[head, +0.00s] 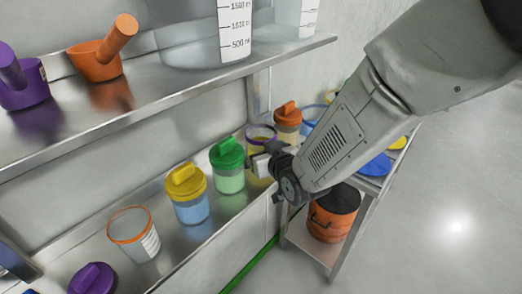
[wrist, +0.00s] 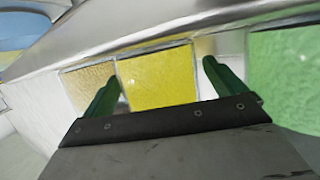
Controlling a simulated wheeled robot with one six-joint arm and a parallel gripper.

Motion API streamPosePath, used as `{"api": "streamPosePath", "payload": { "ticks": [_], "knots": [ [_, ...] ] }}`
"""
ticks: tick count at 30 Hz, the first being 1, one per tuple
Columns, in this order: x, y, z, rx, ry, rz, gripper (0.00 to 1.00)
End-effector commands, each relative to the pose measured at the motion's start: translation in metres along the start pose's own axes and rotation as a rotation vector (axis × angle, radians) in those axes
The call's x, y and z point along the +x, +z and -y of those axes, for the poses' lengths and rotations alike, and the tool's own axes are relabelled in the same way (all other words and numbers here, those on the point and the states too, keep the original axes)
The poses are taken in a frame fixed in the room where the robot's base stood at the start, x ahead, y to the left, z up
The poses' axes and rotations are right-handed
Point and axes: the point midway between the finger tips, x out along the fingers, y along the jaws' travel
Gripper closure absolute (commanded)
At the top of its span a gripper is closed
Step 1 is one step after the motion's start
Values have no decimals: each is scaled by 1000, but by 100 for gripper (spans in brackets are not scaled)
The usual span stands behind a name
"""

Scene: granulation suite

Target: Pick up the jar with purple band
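The jar with purple band (head: 262,131) stands on the lower steel shelf, just right of the green-lidded jar. It has a purple rim and yellow contents, and my gripper hides part of its front. In the wrist view its yellow contents (wrist: 158,77) show straight ahead; the purple band is not visible there. My gripper (head: 257,158) is at the jar's front side. In the wrist view its two green fingers (wrist: 162,78) are apart, one toward each side of the yellow face. I cannot tell whether they touch the jar.
The green-lidded jar (head: 229,168) is close on the left; its green side fills the right of the wrist view (wrist: 287,75). An orange-lidded jar (head: 287,119) stands just behind. The upper shelf (head: 190,103) overhangs. A cart (head: 372,184) with an orange pot (head: 331,216) is right.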

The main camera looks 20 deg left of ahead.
Motion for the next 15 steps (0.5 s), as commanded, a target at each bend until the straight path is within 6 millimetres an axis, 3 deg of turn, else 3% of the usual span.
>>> {"api": "streamPosePath", "payload": {
  "ticks": [1, 8, 15],
  "knots": [
    [0, 0, 0, 0, 0, 0, 18],
    [0, 0, 0, 0, 0, 0, 82],
    [-1, -2, 0, 0, 0, -1, 85]
  ]
}}
